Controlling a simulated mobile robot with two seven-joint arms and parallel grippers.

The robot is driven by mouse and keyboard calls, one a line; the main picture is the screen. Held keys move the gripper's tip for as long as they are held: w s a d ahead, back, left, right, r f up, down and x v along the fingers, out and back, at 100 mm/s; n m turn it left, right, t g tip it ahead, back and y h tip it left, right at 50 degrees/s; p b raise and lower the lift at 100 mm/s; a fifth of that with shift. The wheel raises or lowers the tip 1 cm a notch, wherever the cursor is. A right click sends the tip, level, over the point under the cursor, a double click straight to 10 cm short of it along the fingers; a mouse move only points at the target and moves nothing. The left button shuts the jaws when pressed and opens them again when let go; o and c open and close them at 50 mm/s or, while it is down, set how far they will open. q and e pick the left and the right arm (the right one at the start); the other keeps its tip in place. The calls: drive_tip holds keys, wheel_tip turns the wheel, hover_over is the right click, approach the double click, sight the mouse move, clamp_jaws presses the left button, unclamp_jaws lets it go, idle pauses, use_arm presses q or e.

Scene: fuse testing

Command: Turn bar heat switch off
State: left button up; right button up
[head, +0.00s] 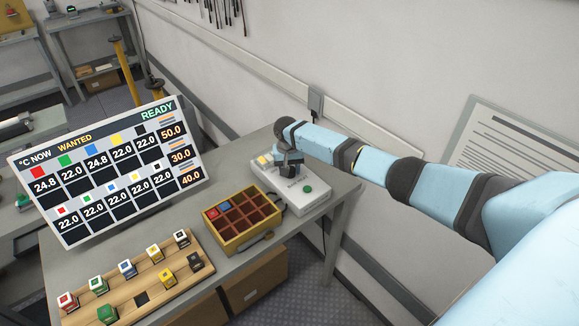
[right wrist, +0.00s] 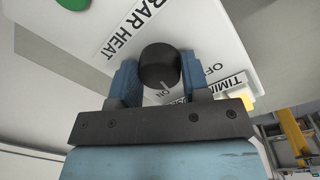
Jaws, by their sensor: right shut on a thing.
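The bar heat switch is a round black knob (right wrist: 159,66) on a white control box (head: 307,196), beside the printed words BAR HEAT. In the right wrist view its white pointer mark faces the ON label, and the OFF label lies to the right. My right gripper (right wrist: 155,80) has one blue finger on each side of the knob and is shut on it. In the head view the right gripper (head: 289,168) is over the box and hides the knob. My left gripper is not in view.
A green button (head: 308,189) is on the same box. A yellow compartment tray (head: 243,245) stands next to it. A display board (head: 106,170) reads READY. A wooden rack (head: 181,288) holds several coloured blocks. The wall is close behind the box.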

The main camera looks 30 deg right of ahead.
drive_tip(key=n+p, duration=0.1)
drive_tip(key=n, duration=0.3)
drive_tip(key=shift+n, duration=0.3)
drive_tip(key=n+p, duration=0.1)
drive_tip(key=n, duration=0.3)
drive_tip(key=shift+n, duration=0.3)
drive_tip(key=o, duration=0.9)
drive_tip(key=r, duration=0.9)
drive_tip(key=r+b, duration=0.1)
drive_tip(key=r, duration=0.4)
drive_tip(key=shift+s+a, duration=0.15)
drive_tip(key=shift+a, duration=0.2)
drive_tip(key=shift+f, duration=0.1)
